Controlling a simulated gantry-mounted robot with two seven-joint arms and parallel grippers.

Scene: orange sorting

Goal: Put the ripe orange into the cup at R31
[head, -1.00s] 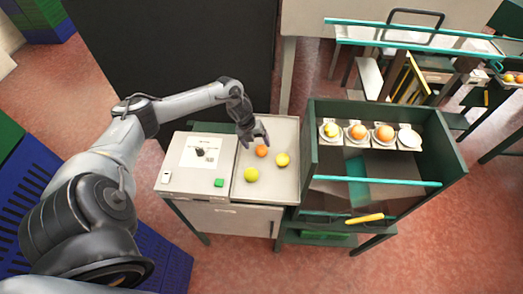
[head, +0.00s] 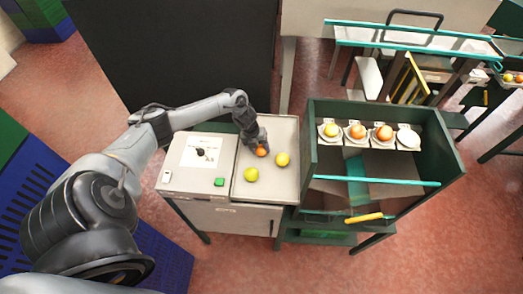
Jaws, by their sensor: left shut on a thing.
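The ripe orange (head: 262,151) is on the light tray (head: 287,128) at its left side. My left gripper (head: 261,147) points down over it and is shut on it, with the fingers partly hiding the fruit. A yellow-green fruit (head: 251,175) and a yellow one (head: 282,159) lie nearby on the tray. A row of white cups stands in the green rack at the right. Three of them hold fruit, and the rightmost cup (head: 408,137) looks empty. The cup labels are too small to read. My right gripper is not in view.
A white box with a green button (head: 219,182) adjoins the tray on the left. The rack has dark green side walls (head: 309,150), a teal front bar (head: 375,181) and a yellow handle (head: 364,218). A dark panel stands behind the tray.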

